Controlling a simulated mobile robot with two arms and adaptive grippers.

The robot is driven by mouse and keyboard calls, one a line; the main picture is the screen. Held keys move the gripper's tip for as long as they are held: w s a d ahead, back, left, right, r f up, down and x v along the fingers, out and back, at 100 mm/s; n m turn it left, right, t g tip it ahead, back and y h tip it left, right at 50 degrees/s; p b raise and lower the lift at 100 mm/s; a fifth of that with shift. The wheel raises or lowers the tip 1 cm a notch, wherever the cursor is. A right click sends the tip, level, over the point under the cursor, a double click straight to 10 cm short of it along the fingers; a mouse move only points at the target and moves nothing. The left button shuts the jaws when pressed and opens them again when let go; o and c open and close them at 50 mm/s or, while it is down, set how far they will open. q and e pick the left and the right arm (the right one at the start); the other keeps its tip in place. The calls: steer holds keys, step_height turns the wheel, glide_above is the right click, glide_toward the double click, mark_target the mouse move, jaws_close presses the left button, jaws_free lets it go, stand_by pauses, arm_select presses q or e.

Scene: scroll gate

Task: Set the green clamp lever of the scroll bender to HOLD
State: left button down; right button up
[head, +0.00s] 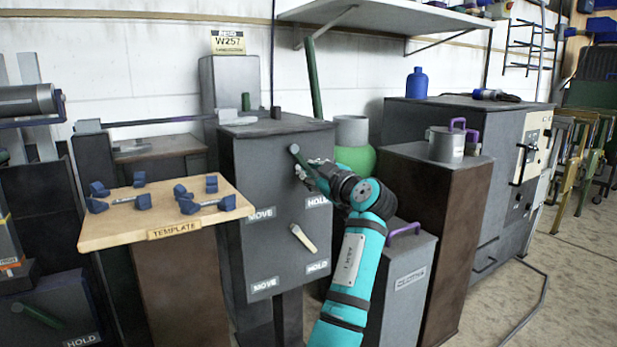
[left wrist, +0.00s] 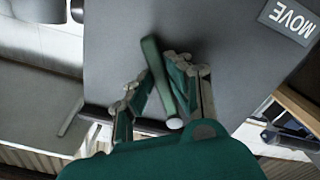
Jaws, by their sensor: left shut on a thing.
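The dark grey cabinet (head: 258,175) of the bender carries a green lever (head: 301,159) high on its front, slanting with its pale end up and to the left. A MOVE label (head: 262,214) is below left of it and a HOLD label (head: 318,201) below right. My left gripper (head: 310,174) is at this lever; its fingers partly hide the lever's lower part. In the left wrist view the green lever (left wrist: 152,62) lies between the fingers of my left gripper (left wrist: 165,95), shut on it. A MOVE label (left wrist: 288,18) shows there upside down. My right gripper is not in view.
A cream lever (head: 303,238) sits lower on the same front, with its own MOVE and HOLD labels. A wooden template board (head: 110,232) stands left. A brown pedestal (head: 440,215) and a grey box (head: 405,285) stand right. Another green lever (head: 38,315) is at bottom left.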

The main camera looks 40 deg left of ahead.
arm_select(q)
steer(key=shift+r, duration=0.2)
steer(key=c, duration=1.3)
jaws_free()
steer(key=shift+f, duration=0.1)
steer(key=v, duration=1.2)
steer(key=shift+w, duration=0.1)
